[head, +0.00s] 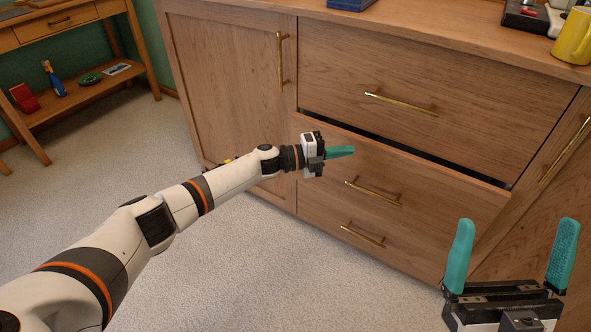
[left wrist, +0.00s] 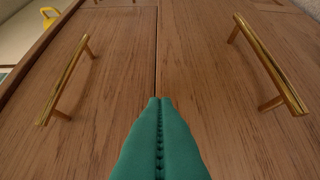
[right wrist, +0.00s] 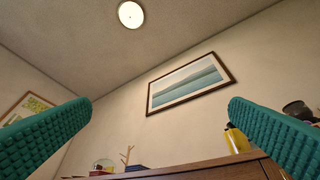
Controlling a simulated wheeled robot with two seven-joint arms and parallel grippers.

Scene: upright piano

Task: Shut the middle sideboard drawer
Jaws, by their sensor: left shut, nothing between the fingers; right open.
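The middle drawer (head: 440,190) of the wooden sideboard stands slightly open, with a dark gap along its top edge. Its brass handle (head: 372,193) is on the front. My left gripper (head: 352,150) is shut and empty, its teal fingertips in front of the upper left part of the middle drawer; I cannot tell whether they touch it. In the left wrist view the shut fingertips (left wrist: 160,99) lie over the seam between two drawer fronts, with a brass handle on either side. My right gripper (head: 513,255) is open and empty, at the lower right, apart from the drawer.
The top drawer (head: 430,70) and bottom drawer (head: 330,220) look closed. A cabinet door (head: 225,80) is left of them. A yellow mug (head: 574,36) stands on the sideboard top. A wooden desk (head: 60,28) is at the far left.

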